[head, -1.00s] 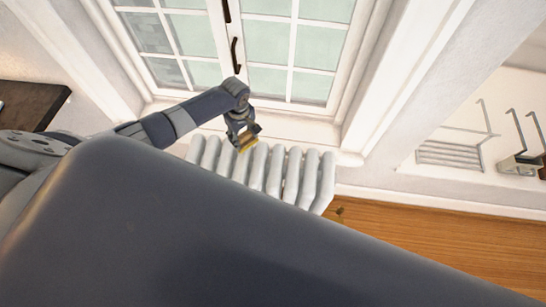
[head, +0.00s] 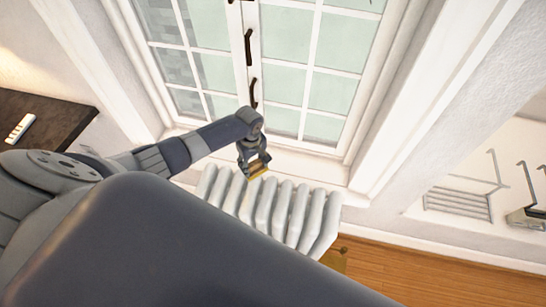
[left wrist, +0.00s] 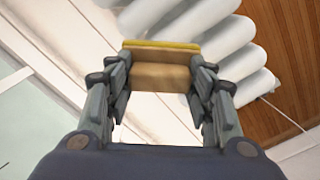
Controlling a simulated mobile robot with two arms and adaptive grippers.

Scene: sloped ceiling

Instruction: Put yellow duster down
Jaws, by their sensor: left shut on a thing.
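The yellow duster (head: 258,172) is a small block with a tan body and a yellow edge. My left gripper (head: 254,161) is shut on it and holds it above the left part of the white radiator (head: 285,212), below the window. In the left wrist view the duster (left wrist: 160,75) sits between the two fingers (left wrist: 160,88), its yellow edge facing away from the palm. The radiator also shows behind it in the left wrist view (left wrist: 245,65). My right gripper is not in view.
The window (head: 280,65) with dark handles stands behind the gripper, above a white sill. A dark table (head: 40,130) with a white object is at the left. Wooden floor (head: 400,275) lies right of the radiator. A wire rack (head: 460,203) is at the right.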

